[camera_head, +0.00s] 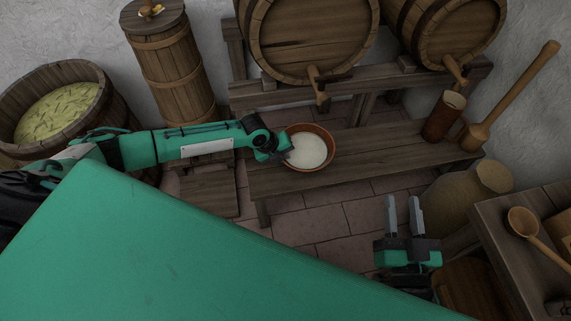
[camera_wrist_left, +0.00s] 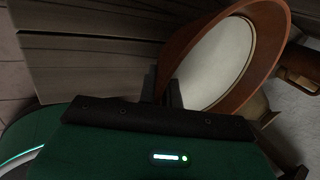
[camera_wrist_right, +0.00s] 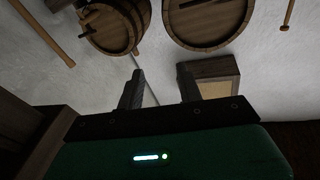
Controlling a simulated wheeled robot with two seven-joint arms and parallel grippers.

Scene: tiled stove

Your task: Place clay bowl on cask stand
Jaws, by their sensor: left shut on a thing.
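The clay bowl (camera_head: 309,148) is reddish-brown with a pale, whitish inside. In the head view it is over the left part of the cask stand's low wooden shelf (camera_head: 370,153), below the casks; whether it touches the wood I cannot tell. My left gripper (camera_head: 284,148) is shut on the bowl's left rim. In the left wrist view the bowl (camera_wrist_left: 222,62) shows large, its rim between the fingers (camera_wrist_left: 170,95). My right gripper (camera_head: 403,218) is open and empty, over the floor to the right. Its spread fingers (camera_wrist_right: 160,92) show in the right wrist view.
Two casks (camera_head: 308,35) lie on the stand's upper beams, their taps hanging above the shelf. A brown mug (camera_head: 443,116) and a long wooden mallet (camera_head: 512,97) are at the shelf's right end. A clay jar (camera_head: 470,195) stands near my right gripper. The shelf's middle is clear.

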